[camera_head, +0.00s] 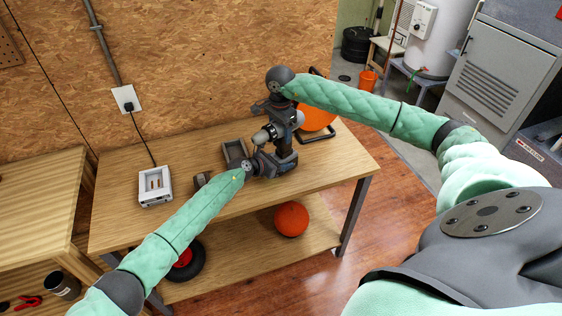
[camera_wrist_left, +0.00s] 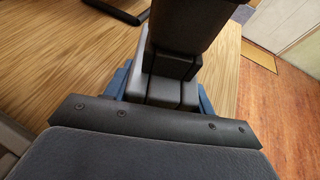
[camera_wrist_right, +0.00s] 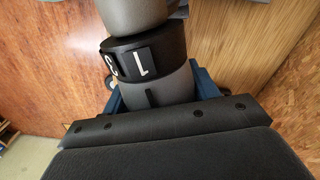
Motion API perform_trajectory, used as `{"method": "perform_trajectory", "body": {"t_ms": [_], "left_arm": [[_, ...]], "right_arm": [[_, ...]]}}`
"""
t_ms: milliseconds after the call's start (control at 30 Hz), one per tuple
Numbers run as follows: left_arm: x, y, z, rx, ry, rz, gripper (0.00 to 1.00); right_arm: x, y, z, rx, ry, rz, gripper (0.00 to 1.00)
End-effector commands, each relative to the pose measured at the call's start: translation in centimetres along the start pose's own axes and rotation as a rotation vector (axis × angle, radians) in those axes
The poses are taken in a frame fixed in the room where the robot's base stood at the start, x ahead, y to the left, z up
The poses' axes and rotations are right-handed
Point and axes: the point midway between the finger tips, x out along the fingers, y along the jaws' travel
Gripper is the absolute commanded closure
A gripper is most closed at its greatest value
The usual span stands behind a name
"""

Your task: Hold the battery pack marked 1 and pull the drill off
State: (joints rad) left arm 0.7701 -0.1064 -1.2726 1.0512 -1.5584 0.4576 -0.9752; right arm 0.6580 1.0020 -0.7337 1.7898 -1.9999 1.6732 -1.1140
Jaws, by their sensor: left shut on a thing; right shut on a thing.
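The drill (camera_head: 283,142), grey and black, stands roughly upright over the right half of the workbench. My right gripper (camera_head: 284,112) is shut on its upper body; the right wrist view shows the grey body (camera_wrist_right: 162,91) between blue fingers and a black ring with white figures. My left gripper (camera_head: 270,164) is shut on the battery pack (camera_wrist_left: 165,92) at the drill's foot. In the left wrist view the dark handle (camera_wrist_left: 185,30) rises directly from the grey pack, with no clear gap. The pack's number mark is not visible. I cannot tell whether the pack touches the bench.
A white charger (camera_head: 155,186) sits at the bench's left. A dark open box (camera_head: 235,152) and a small dark block (camera_head: 202,180) lie left of the drill. An orange object with a black frame (camera_head: 316,119) stands close behind right. The bench (camera_head: 335,165) is bare at right front.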

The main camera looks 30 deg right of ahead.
Motion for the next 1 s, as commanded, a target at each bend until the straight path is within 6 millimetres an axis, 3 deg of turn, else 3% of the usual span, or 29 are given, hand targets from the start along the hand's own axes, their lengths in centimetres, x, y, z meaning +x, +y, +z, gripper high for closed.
{"method": "perform_trajectory", "body": {"t_ms": [1000], "left_arm": [[-0.1,0.0,-0.8,-0.003,0.009,0.001,0.73]], "right_arm": [[-2.4,-0.2,-0.1,0.000,0.000,-0.011,0.77]]}}
